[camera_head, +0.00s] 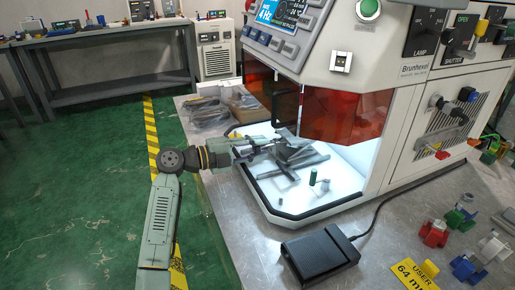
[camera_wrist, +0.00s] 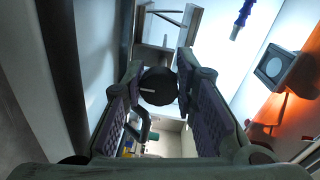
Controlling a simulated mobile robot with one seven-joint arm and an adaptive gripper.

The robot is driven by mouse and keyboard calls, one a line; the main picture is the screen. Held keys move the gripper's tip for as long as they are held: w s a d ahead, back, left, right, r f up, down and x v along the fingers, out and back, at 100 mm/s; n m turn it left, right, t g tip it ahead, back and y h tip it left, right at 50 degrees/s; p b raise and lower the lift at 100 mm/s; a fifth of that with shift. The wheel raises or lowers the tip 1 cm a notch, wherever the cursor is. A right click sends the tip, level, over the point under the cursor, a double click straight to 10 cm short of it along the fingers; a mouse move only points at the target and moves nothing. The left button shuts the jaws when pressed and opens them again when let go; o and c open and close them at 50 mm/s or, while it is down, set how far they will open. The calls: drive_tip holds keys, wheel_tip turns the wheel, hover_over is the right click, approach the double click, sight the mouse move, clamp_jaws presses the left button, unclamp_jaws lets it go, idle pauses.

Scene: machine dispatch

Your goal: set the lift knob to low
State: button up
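In the wrist view a round black knob (camera_wrist: 158,88) with a short white mark lies between the fingertips of my gripper (camera_wrist: 160,68). The mark lies roughly level in that picture. My fingers stand apart, one on each side of the knob; whether they touch it is unclear. No label for the knob can be read. In the head view my gripper (camera_head: 265,148) reaches from the left into the open, lit chamber of the machine (camera_head: 402,135), at a grey metal fixture (camera_head: 298,158). The knob cannot be made out there.
A small green cylinder (camera_head: 313,177) stands on the chamber floor, right of the fixture. Orange window panels (camera_head: 340,115) hang close above my gripper. A black pedal box (camera_head: 318,255) and several coloured clamps (camera_head: 434,233) sit on the bench. Grey parts (camera_head: 205,110) lie behind my arm.

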drive_tip(key=o, duration=0.4)
drive_tip(key=shift+f, duration=0.1)
